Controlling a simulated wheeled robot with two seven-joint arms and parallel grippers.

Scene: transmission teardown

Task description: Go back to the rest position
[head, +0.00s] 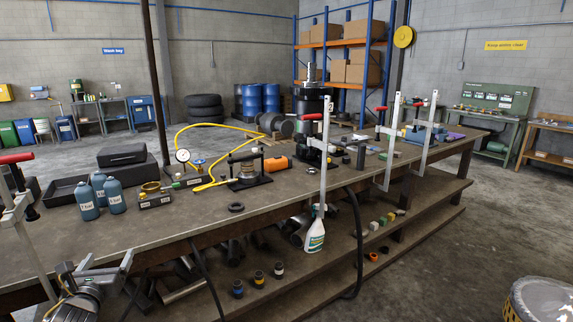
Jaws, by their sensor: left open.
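My left gripper (96,266) is at the bottom left of the head view, in front of the near edge of the long workbench (165,222). Its two fingers are spread apart and nothing shows between them. Part of my left arm is cut off by the picture's lower edge. My right gripper is not in view.
Blue bottles (88,200), a yellow-hosed gauge (183,156) and a black press (312,120) stand on the bench. Tall clamps (324,150) rise along its front edge. A spray bottle (315,235) and several small parts sit on the lower shelf.

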